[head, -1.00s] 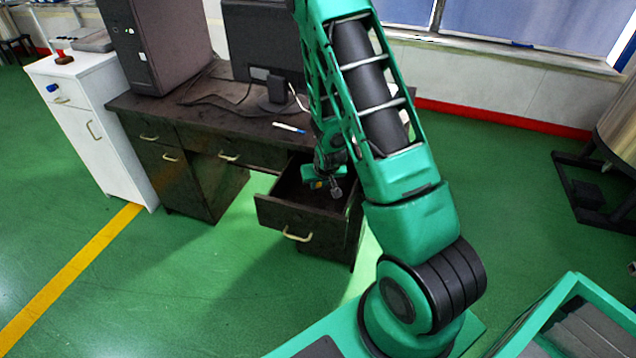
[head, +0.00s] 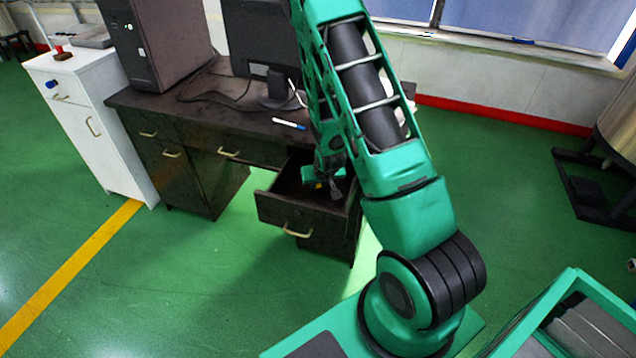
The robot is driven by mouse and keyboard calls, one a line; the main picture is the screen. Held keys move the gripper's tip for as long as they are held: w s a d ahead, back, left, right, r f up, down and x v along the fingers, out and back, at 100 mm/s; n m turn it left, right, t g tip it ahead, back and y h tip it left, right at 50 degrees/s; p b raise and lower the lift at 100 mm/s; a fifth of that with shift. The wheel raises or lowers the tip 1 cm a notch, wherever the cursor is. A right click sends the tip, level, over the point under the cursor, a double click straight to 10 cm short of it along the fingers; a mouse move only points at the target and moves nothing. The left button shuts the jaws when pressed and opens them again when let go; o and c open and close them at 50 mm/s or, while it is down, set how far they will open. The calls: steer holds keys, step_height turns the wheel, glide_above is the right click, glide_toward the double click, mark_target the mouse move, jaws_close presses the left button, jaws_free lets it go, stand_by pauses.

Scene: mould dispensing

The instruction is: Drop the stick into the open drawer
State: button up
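The open drawer (head: 285,212) is pulled out from the right side of the dark desk, its front facing me. My gripper (head: 335,193) points down over the drawer's opening, near its right side. The gripper is small and partly hidden by my own arm, so I cannot tell whether its fingers are open or shut. No stick can be made out in it or inside the dark drawer. A thin white and blue pen-like thing (head: 289,124) lies on the desk top; I cannot tell whether it is the stick.
The dark desk (head: 150,103) carries a computer tower (head: 165,45) and a monitor (head: 262,40) with cables. A white cabinet (head: 105,145) stands at its left. The green floor (head: 200,290) in front is clear. A metal vessel on a black stand (head: 590,185) is at the right.

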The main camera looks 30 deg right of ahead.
steer(key=o, duration=0.4)
steer(key=shift+c, duration=0.2)
steer(key=shift+r, duration=0.1)
steer(key=v, duration=1)
steer(key=shift+s+r, duration=0.15)
steer(key=shift+r, duration=0.1)
